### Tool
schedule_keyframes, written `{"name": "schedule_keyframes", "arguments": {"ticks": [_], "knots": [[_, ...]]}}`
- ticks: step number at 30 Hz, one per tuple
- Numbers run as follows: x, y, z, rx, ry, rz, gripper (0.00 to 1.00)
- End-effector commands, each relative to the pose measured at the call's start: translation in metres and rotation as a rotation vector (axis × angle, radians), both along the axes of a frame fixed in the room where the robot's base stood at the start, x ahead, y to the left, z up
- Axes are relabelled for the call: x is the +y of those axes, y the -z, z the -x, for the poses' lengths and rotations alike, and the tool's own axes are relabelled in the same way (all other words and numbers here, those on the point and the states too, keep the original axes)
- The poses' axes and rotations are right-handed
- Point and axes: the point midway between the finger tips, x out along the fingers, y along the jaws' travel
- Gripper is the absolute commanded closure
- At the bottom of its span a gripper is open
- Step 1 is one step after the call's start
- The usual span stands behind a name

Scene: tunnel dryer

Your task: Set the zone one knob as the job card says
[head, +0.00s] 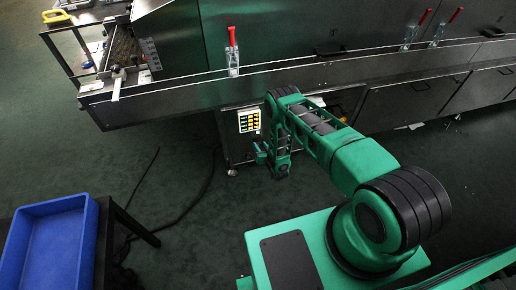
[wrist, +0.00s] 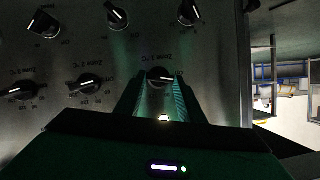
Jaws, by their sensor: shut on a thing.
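My gripper (wrist: 158,98) reaches the control panel (wrist: 60,60) in the wrist view, its two fingers shut on a round dark knob (wrist: 160,76) with a white pointer line. In the head view my gripper (head: 262,153) is low at the dryer's front, below a white-framed plate with yellow fields (head: 249,121). I cannot tell which is the job card, and neither can be read.
Two more zone knobs (wrist: 86,85) (wrist: 22,90) sit left of the held one, with several knobs in another row (wrist: 117,14). A blue tray (head: 60,205) rests on a dark table at lower left. Black cables (head: 205,180) lie on the green floor.

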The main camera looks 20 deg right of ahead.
Motion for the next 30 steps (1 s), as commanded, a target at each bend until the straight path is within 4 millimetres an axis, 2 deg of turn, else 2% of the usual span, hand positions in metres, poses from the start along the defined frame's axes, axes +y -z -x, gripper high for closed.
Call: {"name": "schedule_keyframes", "arguments": {"ticks": [21, 30], "knots": [[-0.009, 0.007, 0.002, 0.004, 0.0, -0.67, 0.87], [-0.011, 0.009, 0.002, 0.003, 0.002, -0.877, 0.87]]}}
